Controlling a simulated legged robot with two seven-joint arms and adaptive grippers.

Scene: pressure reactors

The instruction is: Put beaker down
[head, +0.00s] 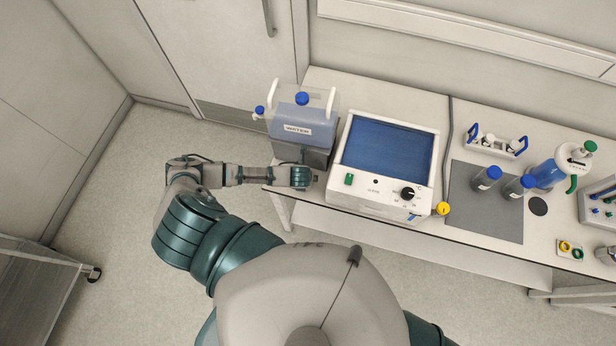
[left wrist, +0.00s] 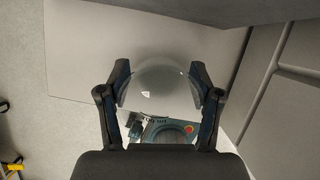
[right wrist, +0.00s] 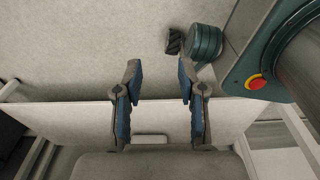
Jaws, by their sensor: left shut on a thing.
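The beaker (left wrist: 163,85) is a clear, rounded glass vessel in the middle of the left wrist view. My left gripper (left wrist: 160,92) is shut on it, one finger on each side. In the head view my left gripper (head: 313,179) is at the left part of the bench, below the water container and beside the blue-topped device. The beaker cannot be made out in the head view, and its contact with the bench is unclear. My right gripper (right wrist: 160,84) has its fingers apart with nothing between them; it is outside the head view.
The water container (head: 297,126) and the blue-topped device (head: 384,160) crowd the left bench. A grey mat (head: 480,217), blue-capped bottles (head: 487,178), a rack (head: 494,145) and a blue-filled wash bottle (head: 546,174) are farther right. A cart (head: 45,259) stands at lower left.

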